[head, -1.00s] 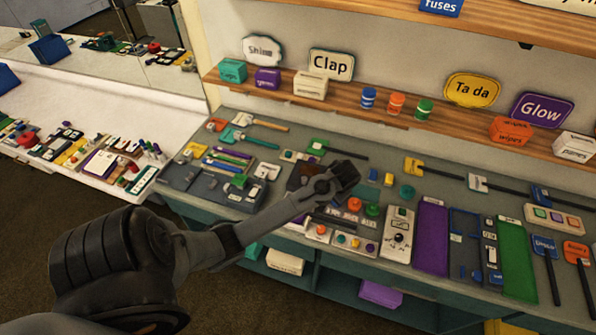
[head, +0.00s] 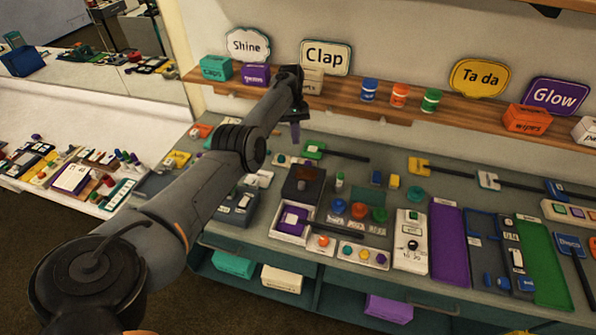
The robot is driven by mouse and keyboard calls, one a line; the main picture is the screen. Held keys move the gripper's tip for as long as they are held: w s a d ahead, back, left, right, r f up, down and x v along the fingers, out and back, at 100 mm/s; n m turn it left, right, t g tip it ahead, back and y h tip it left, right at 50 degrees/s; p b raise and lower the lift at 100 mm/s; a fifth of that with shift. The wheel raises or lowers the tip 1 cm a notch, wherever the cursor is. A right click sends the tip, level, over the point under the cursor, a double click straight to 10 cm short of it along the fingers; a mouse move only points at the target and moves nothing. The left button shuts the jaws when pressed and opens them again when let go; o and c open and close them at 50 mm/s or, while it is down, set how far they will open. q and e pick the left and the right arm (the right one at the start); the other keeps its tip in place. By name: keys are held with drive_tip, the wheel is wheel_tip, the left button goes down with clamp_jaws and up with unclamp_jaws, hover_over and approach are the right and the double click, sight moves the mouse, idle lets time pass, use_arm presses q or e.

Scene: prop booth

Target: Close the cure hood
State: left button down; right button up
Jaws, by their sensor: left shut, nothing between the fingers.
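A small dark box with a brownish, see-through panel (head: 310,173) stands on the bench left of centre; it looks like the cure hood. The panel seems raised at the back of the dark base (head: 298,193), but its exact angle is hard to tell. My left arm comes in from the lower left and bends down at the wrist. My left gripper (head: 295,136) points down, shut and empty, above and behind the hood, apart from it. My right gripper is not in view.
A shelf (head: 345,103) with small boxes and paint pots runs behind. A green-headed tool (head: 314,150) lies behind the hood.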

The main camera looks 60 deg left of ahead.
use_arm(q)
drive_tip(key=p, duration=0.3)
hover_over(299, 180)
drive_tip(key=w+a, duration=0.1)
drive_tip(key=a, duration=0.2)
drive_tip(key=f, duration=0.9)
drive_tip(key=shift+w+a, duration=0.15)
drive_tip(key=shift+a, duration=0.05)
drive_tip(key=shift+d+r+p, duration=0.2)
drive_tip(key=shift+d+p, duration=0.15)
drive_tip(key=shift+s+d+p, duration=0.3)
drive_tip(key=shift+d+p, duration=0.25)
drive_tip(key=shift+d, duration=0.1)
drive_tip(key=shift+s+d+f+p, duration=0.1)
drive_tip(key=shift+s+d+p, duration=0.1)
drive_tip(key=shift+d, duration=0.15)
drive_tip(key=shift+s+d+f+p, duration=0.1)
drive_tip(key=shift+d+p, duration=0.1)
drive_tip(key=shift+d, duration=0.15)
drive_tip(key=shift+d, duration=0.1)
